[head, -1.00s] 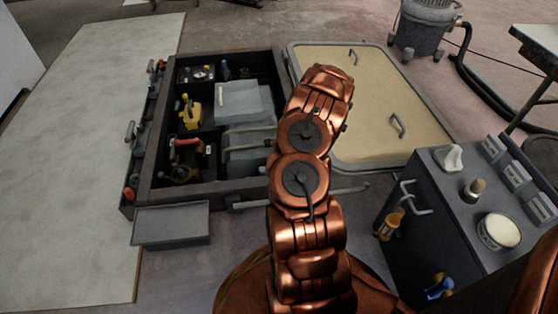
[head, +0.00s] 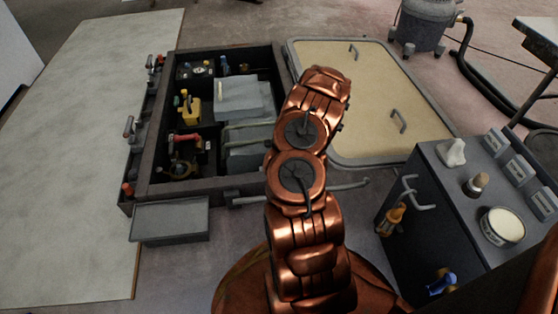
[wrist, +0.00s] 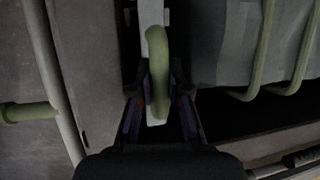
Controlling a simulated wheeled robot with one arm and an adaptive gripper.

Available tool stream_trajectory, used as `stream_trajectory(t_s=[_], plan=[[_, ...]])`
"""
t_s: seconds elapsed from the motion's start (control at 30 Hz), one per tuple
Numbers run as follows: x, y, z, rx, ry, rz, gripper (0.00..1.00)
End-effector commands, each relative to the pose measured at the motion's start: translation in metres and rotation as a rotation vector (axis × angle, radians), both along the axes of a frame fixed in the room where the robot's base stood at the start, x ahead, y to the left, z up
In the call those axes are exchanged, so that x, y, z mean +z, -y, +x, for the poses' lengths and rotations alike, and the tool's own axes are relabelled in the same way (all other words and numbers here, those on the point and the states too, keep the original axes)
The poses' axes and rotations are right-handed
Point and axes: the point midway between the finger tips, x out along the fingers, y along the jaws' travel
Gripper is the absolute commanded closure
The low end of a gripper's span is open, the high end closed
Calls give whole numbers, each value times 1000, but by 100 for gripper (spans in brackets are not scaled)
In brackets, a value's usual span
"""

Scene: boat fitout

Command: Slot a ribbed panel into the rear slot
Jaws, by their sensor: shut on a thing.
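In the wrist view, my gripper (wrist: 159,98) is shut on the curved greenish handle (wrist: 156,50) of a pale panel (wrist: 152,14). The panel shows nearly edge-on, so its ribs cannot be made out. Another grey panel (wrist: 232,45) with bent greenish handles lies to its right, apart from the fingers. In the head view, my arm hides the gripper and the held panel. The dark open bay (head: 170,120) holds pale grey panels or boxes (head: 240,99). I cannot tell the rear slot apart or whether the held panel is in it.
The bay also holds a yellow tool (head: 191,110) and a red-handled valve (head: 186,137). A beige hatch lid (head: 365,90) lies behind right. A grey tray (head: 170,221) sits at the bay's front left. A dark cabinet (head: 440,205) with items on top stands at right.

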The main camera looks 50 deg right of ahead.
Motion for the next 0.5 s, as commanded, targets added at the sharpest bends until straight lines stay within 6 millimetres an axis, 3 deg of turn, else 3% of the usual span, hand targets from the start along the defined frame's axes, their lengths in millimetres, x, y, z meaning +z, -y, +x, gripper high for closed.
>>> stream_trajectory(t_s=[0.5], plan=[[-15,0,0,0,0,0,100]])
